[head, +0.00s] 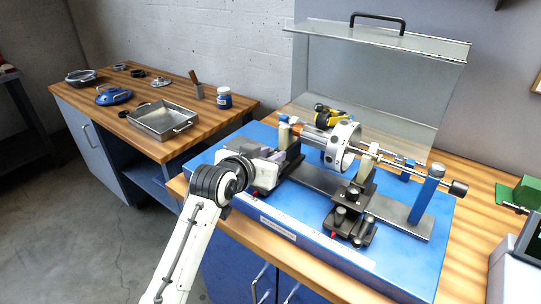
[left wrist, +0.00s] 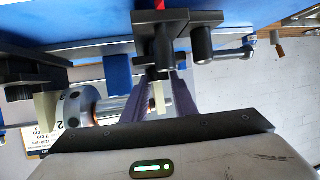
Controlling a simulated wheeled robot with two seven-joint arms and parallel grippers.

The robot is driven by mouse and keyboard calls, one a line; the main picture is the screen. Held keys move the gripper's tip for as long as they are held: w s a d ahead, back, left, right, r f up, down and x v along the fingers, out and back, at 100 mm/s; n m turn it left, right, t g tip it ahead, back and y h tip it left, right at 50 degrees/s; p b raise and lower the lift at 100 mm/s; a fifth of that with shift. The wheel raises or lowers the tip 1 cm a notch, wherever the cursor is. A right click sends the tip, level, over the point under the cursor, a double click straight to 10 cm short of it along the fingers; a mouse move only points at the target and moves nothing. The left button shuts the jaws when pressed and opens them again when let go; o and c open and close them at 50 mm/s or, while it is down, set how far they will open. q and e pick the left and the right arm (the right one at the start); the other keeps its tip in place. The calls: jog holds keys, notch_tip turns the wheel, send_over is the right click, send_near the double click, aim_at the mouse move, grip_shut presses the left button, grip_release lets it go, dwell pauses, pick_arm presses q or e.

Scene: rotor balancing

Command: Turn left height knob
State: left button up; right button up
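My left gripper (head: 270,155) is at the left support of the blue balancing machine (head: 225,150) in the head view and covers most of that support. The left height knob is hidden there. In the left wrist view, which shows the machine upside down, two dark fingers (left wrist: 163,90) stand apart and point at a black knob (left wrist: 156,48). A cream post shows between them. Whether they touch or grip the knob is unclear. Another black knob (left wrist: 201,42) is beside it. The white rotor (head: 343,147) rests on the machine. My right gripper is not in view.
The right support (head: 345,212) has its own black knobs. A raised clear cover (head: 375,85) stands behind the rotor. A blue post (head: 427,195) stands at the right end. A side bench at the left holds a metal tray (head: 162,120) and a blue jar (head: 224,98).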

pick_arm(q)
jog(key=c, duration=0.5)
jog(key=shift+a, duration=0.1)
jog(key=shift+w+a+f+m+g+h, duration=0.1)
jog(key=shift+a+m+g+h, duration=0.05)
jog(key=shift+m+g+h, duration=0.45)
jog(key=shift+w+a+f+m+g+h+b, duration=0.15)
jog(key=shift+m+g+h+b, duration=0.15)
jog(key=shift+m+h+b, duration=0.4)
jog(key=m+g+h+b, duration=0.2)
jog(key=b, duration=0.1)
jog(key=shift+m+b, duration=0.3)
jog(key=shift+b, duration=0.1)
jog(key=shift+m+g+h+b, duration=0.4)
jog(key=shift+m+g+b, duration=0.15)
jog(key=shift+b, duration=0.25)
